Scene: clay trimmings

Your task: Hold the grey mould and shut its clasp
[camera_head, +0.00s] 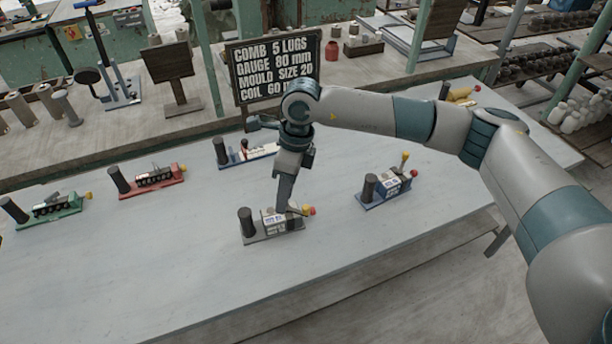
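The grey mould (283,226) stands near the front middle of the table, on a grey base with a dark upright cylinder (247,222) at its left end. A red knob (312,211) shows at its right end, with a yellow one close beside it. My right gripper (291,208) points down over the right part of the mould, its tip at or just above the top. It hides part of the clasp, so I cannot tell whether the clasp is shut or whether the fingers grip anything. My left gripper is not in view.
A blue mould (393,186) with a raised yellow-knobbed lever stands to the right. Another blue-based one (248,154) is behind; red (152,180) and green (45,207) ones stand left. A black sign (275,70) stands behind. The table's front (180,290) is clear.

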